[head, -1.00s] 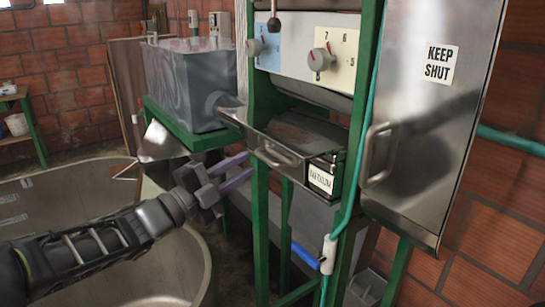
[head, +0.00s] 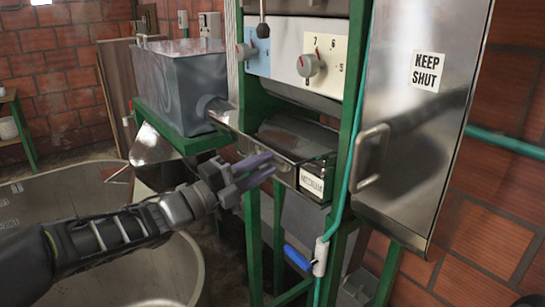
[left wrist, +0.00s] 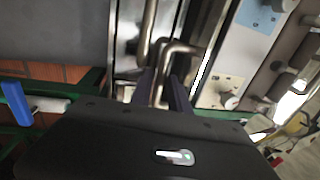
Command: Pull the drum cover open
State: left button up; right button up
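The metal drum cover (head: 293,160) sits low in the green frame, below the dial panel, with a white label (head: 312,184) on its front. Its bar handle is mostly hidden behind my left gripper in the head view. My left gripper (head: 263,167) is at the cover's front with its two purple fingers apart. In the left wrist view, a bent metal handle (left wrist: 163,62) shows between and beyond the fingers (left wrist: 164,88). I cannot tell whether they touch it. The cover looks closed. My right gripper is not in view.
A steel door (head: 415,110) marked KEEP SHUT, with its own handle (head: 370,157), stands at the right. A blue valve lever (head: 298,257) sits below on a teal pipe.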

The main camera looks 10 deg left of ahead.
pick_arm(q)
jog(key=shift+x, duration=1.3)
grip_shut()
dwell(0.5)
